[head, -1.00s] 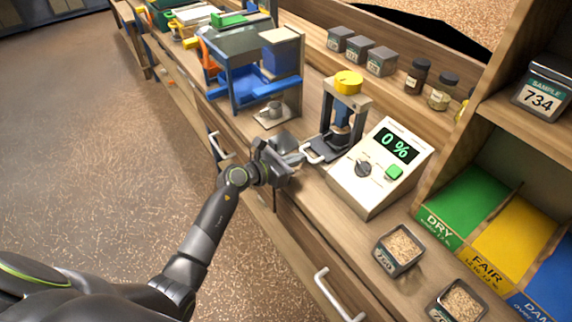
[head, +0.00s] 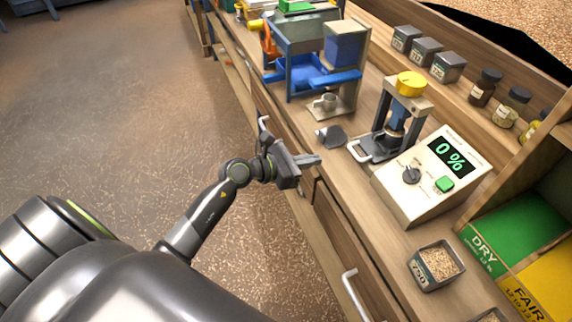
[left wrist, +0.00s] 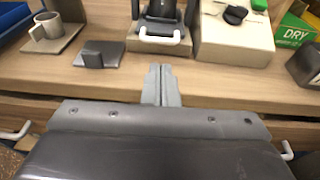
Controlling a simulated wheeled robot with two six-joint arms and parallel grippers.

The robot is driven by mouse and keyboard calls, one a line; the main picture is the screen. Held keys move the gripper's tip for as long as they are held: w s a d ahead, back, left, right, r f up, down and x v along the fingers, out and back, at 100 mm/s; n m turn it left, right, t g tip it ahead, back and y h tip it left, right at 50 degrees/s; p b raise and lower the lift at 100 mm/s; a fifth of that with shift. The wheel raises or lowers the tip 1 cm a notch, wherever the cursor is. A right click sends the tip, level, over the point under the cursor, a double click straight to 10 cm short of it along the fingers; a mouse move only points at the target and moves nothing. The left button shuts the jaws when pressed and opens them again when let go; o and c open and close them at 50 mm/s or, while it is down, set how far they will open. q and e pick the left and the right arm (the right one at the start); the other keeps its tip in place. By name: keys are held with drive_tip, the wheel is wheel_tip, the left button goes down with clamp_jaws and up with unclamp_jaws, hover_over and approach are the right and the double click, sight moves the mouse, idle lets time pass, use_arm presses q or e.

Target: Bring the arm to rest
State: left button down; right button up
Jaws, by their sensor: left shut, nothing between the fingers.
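My left gripper (head: 307,161) is shut and empty in the head view, at the front edge of the wooden counter. In the left wrist view its closed fingers (left wrist: 161,85) point toward the counter's front edge. A small grey metal piece (head: 331,136) sits on the counter just beyond the fingertips, apart from them. It also shows in the left wrist view (left wrist: 101,55). My right gripper is in neither view.
A press with a yellow knob (head: 410,84) and a meter reading 0 % (head: 433,176) stand on the counter. A blue-trayed machine (head: 311,75) and a cup (head: 327,102) stand farther back. A grain box (head: 436,265) sits nearer. Open floor lies left.

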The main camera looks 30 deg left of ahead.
use_arm(q)
drive_tip(key=v, duration=0.7)
drive_tip(key=shift+b, duration=0.3)
drive_tip(key=s+a+f+n+t+y, duration=0.1)
drive_tip(key=a+f+n+y, duration=0.3)
drive_tip(key=f+n, duration=0.7)
drive_tip(key=s+a+f+n+t+y, duration=0.15)
drive_tip(key=a+f+n, duration=0.35)
drive_tip(key=f+n, duration=0.55)
drive_tip(key=s+a+f+n+g+y, duration=0.2)
drive_tip(key=s+f+n, duration=0.3)
drive_tip(key=f, duration=0.3)
drive_tip(key=s+a+f+n+g+y, duration=0.1)
drive_tip(key=s+f+n+g+y, duration=0.2)
drive_tip(key=s+f+n, duration=0.4)
drive_tip(key=s+d+f+n+g, duration=0.2)
drive_tip(key=s+f, duration=0.3)
drive_tip(key=s, duration=0.3)
drive_tip(key=s+d+f+n+g, duration=0.2)
drive_tip(key=s+f+n, duration=0.3)
drive_tip(key=s, duration=0.4)
drive_tip(key=s+d+f+n+g, duration=0.3)
drive_tip(key=s+f+g, duration=0.1)
drive_tip(key=s, duration=0.5)
drive_tip(key=shift+f+g, duration=0.35)
drive_tip(key=shift+f, duration=0.35)
drive_tip(key=shift+s+n+h, duration=0.1)
drive_tip(key=shift+n+h, duration=0.15)
